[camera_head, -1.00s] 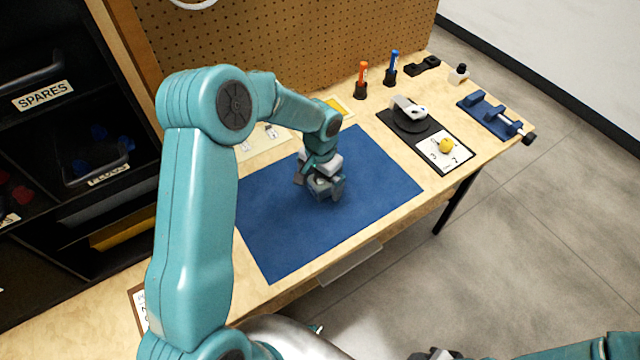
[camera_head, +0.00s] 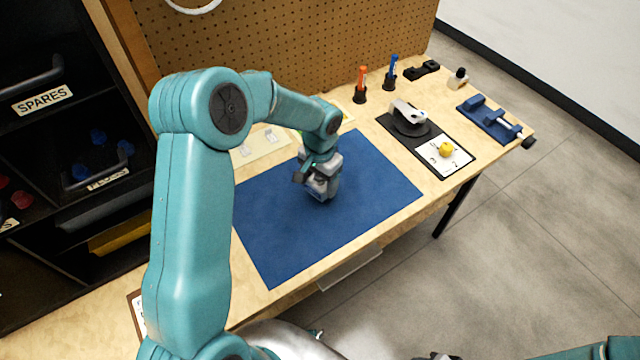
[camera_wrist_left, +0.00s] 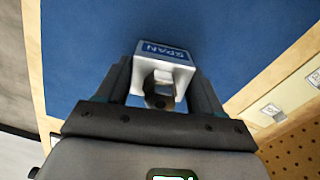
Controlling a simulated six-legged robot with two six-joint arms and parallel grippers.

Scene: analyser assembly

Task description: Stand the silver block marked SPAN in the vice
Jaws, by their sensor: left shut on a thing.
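The silver block marked SPAN (camera_wrist_left: 160,65) has a blue label and sits between the fingers of my left gripper (camera_wrist_left: 160,88) in the left wrist view. My left gripper (camera_head: 319,186) is shut on the block over the blue mat (camera_head: 270,235) in the head view. I cannot tell whether the block touches the mat. The blue vice (camera_head: 488,117) lies at the far right end of the bench, well away from the gripper. Only a sliver of what may be my right gripper (camera_head: 435,356) shows at the bottom edge.
A black tray (camera_head: 385,122) with a grey-white device (camera_head: 408,115) and a white card with a yellow knob (camera_head: 446,149) lies between mat and vice. Orange (camera_head: 361,82) and blue (camera_head: 392,70) pens stand behind. A pegboard (camera_head: 290,50) backs the bench; dark shelves are at left.

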